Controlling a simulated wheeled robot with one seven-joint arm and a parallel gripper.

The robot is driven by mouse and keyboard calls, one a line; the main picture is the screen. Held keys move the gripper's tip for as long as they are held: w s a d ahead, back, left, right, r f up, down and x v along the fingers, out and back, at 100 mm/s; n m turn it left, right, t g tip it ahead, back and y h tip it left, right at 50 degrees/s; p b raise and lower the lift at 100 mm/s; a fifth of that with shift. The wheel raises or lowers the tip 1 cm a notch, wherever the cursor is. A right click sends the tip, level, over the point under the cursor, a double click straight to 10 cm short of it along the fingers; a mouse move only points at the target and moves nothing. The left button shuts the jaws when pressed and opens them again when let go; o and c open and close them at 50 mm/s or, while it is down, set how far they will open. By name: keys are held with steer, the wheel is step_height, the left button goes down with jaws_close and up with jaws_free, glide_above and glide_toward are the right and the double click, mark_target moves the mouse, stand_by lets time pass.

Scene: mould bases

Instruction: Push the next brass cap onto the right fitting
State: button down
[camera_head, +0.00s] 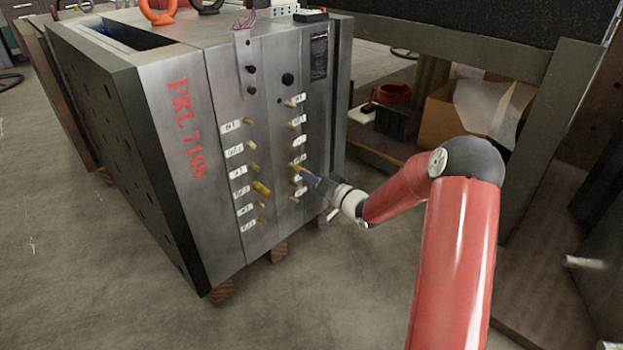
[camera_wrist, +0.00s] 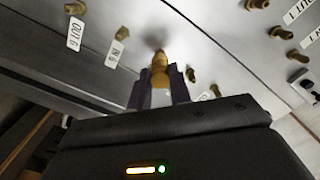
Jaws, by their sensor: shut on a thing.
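My gripper (camera_head: 311,178) is at the right-hand column of fittings on the mould's steel face. In the wrist view my gripper (camera_wrist: 159,88) is shut on a brass cap (camera_wrist: 159,66), which points toward the steel face. The cap's front end is close to the face, in a dark shadow; I cannot tell whether it touches a fitting. The fitting behind it is hidden. In the head view brass (camera_head: 297,167) shows just ahead of my fingertips. A thicker brass piece (camera_head: 262,188) sits in the left column, apparently a capped fitting.
The mould base (camera_head: 175,150) bears red lettering and two columns of brass fittings with white tags. Neighbouring fittings (camera_wrist: 190,75) stand close beside my fingers. A dark bench (camera_head: 555,110) with a cardboard box (camera_head: 450,122) beneath is at the right. Open floor (camera_head: 100,245) lies left.

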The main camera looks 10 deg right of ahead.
steer(key=shift+w+a, duration=0.2)
steer(key=shift+w+a, duration=0.15)
steer(key=shift+w, duration=0.05)
steer(key=shift+w+a, duration=0.15)
steer(key=shift+w, duration=0.05)
stand_by(0.6)
steer(key=shift+w+a, duration=0.1)
steer(key=shift+w, duration=0.05)
steer(key=c, duration=0.8)
jaws_free()
steer(key=p+v, duration=0.1)
steer(key=v, duration=0.6)
stand_by(0.5)
